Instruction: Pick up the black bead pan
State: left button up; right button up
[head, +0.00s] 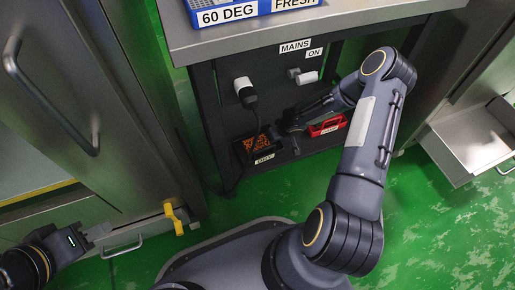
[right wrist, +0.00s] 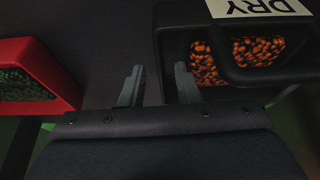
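The black bead pan (head: 240,150) holds orange beads and bears a DRY label. It sits on the dark lower shelf under the bench. In the right wrist view the black pan (right wrist: 172,22) is at the upper right. My right gripper (right wrist: 160,78) is open, its fingers apart. The right finger overlaps the pan's near left edge; I cannot tell whether it touches.
A red pan (head: 328,126) with green beads stands right of the black pan; it also shows in the right wrist view (right wrist: 62,72). A plug (head: 245,92) with a hanging cable and a MAINS switch (head: 305,77) are above. A yellow lever (head: 174,218) is at the left cabinet.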

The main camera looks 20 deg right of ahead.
jog(key=shift+w+f, duration=0.2)
jog(key=shift+f, duration=0.2)
grip_shut()
jog(key=shift+r, duration=0.15)
